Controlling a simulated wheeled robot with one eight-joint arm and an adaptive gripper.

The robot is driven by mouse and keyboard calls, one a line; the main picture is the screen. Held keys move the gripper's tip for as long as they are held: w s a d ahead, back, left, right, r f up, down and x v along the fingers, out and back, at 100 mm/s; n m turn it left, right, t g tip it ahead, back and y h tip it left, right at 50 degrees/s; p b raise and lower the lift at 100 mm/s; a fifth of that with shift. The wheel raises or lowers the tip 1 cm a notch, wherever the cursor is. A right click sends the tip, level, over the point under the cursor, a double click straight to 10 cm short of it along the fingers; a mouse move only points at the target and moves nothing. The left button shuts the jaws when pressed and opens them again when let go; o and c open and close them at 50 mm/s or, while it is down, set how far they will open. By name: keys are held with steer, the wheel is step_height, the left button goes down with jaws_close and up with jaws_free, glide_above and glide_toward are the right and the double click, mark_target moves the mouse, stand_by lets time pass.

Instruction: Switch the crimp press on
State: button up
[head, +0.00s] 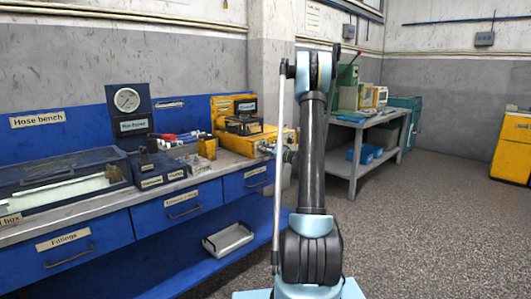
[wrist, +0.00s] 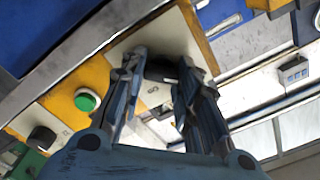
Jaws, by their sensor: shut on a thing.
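The crimp press is the yellow machine (head: 228,106) at the right end of the hose bench in the head view. Its cream control panel (wrist: 118,48) fills the middle of the wrist view. My gripper (wrist: 163,66) is shut on a black switch (wrist: 160,69) on the panel, with one finger on each side. The fingers hide parts of the switch, so I cannot tell its setting.
A pressure gauge (head: 127,100) stands on the bench (head: 198,183) left of the press. Blue drawers line the bench front, with a grey tray (head: 228,239) on the shelf below. A grey table (head: 352,172) stands behind my arm. The floor to the right is clear.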

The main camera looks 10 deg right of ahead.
steer(key=shift+d+m, duration=0.1)
steer(key=shift+m, duration=0.2)
steer(key=m, duration=1.3)
steer(key=shift+w+d+f, duration=0.1)
steer(key=shift+f, duration=0.25)
steer(key=shift+m, duration=2.1)
steer(key=o, duration=1.1)
steer(key=shift+c, duration=0.2)
